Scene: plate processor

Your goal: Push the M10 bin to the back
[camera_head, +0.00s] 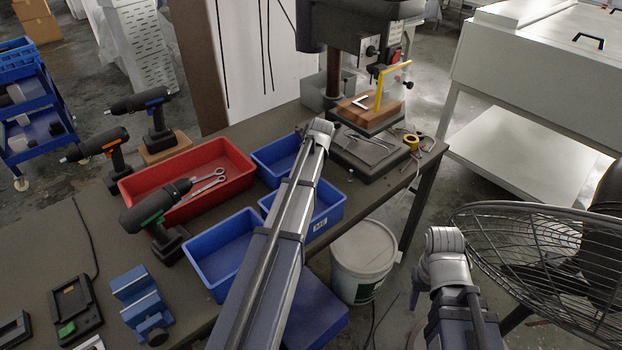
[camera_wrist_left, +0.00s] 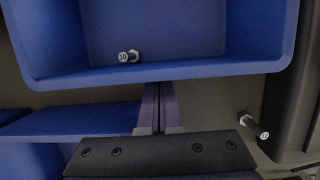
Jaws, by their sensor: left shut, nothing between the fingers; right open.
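The M10 bin (camera_wrist_left: 190,72) is an open blue bin; in the left wrist view a bolt marked 10 (camera_wrist_left: 128,56) lies in it. It appears to be the farthest blue bin (camera_head: 270,163) in the head view, partly behind my left arm. My left gripper (camera_wrist_left: 160,92) is shut and empty, its fingertips at the bin's near wall; contact is hard to tell. In the head view its fingers are hidden behind the left arm. My right gripper (camera_head: 414,301) is low at the right, off the bench, open and largely hidden by its arm.
A red bin (camera_head: 135,186) is left of the M10 bin. Blue bins stand nearer, one labelled (camera_head: 320,225). The drill press base (camera_head: 362,162) is to the right. A wire fan (camera_head: 520,250) is near my right arm.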

